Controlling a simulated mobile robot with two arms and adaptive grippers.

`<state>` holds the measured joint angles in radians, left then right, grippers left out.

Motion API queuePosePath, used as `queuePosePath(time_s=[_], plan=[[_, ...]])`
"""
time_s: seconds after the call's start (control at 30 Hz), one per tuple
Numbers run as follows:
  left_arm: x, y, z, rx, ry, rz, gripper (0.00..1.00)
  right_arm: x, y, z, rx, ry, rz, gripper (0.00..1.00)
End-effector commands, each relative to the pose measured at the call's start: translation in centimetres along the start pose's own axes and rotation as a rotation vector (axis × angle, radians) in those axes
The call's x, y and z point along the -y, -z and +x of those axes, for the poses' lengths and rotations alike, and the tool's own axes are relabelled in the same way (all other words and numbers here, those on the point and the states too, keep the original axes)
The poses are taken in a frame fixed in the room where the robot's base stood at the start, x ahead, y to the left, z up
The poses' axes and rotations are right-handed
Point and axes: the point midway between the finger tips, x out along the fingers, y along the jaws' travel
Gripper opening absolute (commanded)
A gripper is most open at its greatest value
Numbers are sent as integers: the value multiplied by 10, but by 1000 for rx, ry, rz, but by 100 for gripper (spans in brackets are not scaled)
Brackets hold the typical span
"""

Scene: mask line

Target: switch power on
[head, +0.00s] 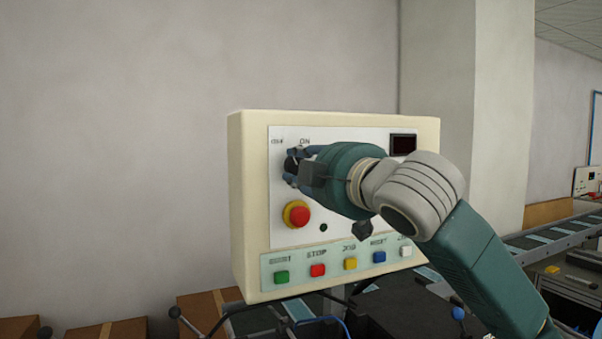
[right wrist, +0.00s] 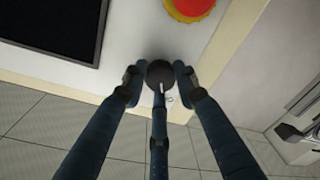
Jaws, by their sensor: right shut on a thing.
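The power switch is a round black knob (head: 291,161) at the upper left of the control panel (head: 285,234), just under the ON label. In the right wrist view the knob (right wrist: 160,72) sits between the fingers, with a white mark on its lower part. My right gripper (head: 300,166) is shut on the knob, its blue fingers around it and its teal wrist hiding the middle of the panel. The fingers (right wrist: 158,82) also show in the right wrist view. The exact angle of the knob is hard to tell. My left gripper is out of view.
A red emergency button (head: 298,215) on a yellow ring is just below the knob. A row of coloured buttons (head: 318,270) runs along the bottom. A dark display (head: 403,145) is at the upper right. Cardboard boxes (head: 112,330) stand below left; a conveyor (head: 545,238) is at right.

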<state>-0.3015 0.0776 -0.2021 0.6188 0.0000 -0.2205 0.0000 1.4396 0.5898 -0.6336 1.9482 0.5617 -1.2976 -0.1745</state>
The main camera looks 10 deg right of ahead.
Motion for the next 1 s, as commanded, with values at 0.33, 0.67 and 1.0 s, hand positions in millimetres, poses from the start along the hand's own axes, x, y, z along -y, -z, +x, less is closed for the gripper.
queuePosePath(time_s=[0.33, 0.67, 1.0], plan=[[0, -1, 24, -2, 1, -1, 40, 5, -2, 1, -9, -13, 330, 3], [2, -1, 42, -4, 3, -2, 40, 6, -2, 1, -16, -29, 643, 3], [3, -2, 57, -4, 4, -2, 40, 6, -2, 1, -23, -45, 939, 3]])
